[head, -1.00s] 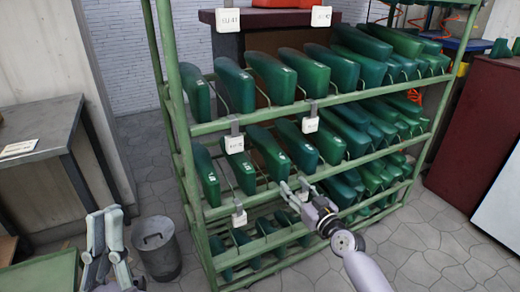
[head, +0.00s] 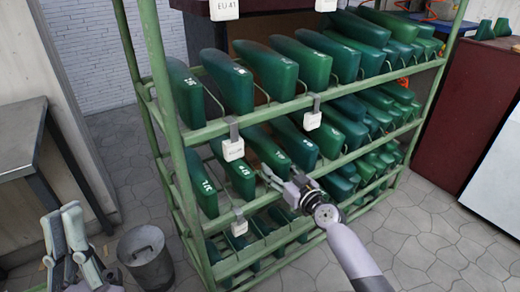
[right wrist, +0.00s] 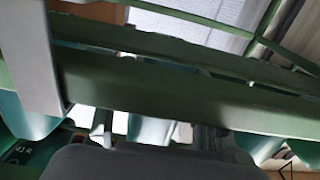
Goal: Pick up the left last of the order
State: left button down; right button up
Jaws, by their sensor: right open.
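Green shoe lasts stand in rows on the shelves of a green rack (head: 285,112). In the head view, one last (head: 200,183) is at the left end of the middle row, with another last (head: 236,168) beside it. I cannot tell which is the left last of the order. My right gripper (head: 268,178) is open and empty, in front of the middle row near a last (head: 268,148). The right wrist view shows a green rail (right wrist: 170,95) close up and parts of lasts (right wrist: 35,150). My left gripper (head: 68,218) is at the lower left, away from the rack; its jaws are unclear.
White size tags (head: 233,150) hang on the rails, some too small to read. A grey bin (head: 146,258) stands left of the rack, and a grey table (head: 20,125) is at the left. A dark red cabinet (head: 455,110) is at the right. The stone floor (head: 430,235) at front right is clear.

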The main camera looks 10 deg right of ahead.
jog(key=shift+s+d, duration=0.1)
jog(key=shift+s, duration=0.05)
jog(key=shift+c, duration=0.8)
jog(key=c, duration=0.8)
jog(key=shift+r, duration=0.2)
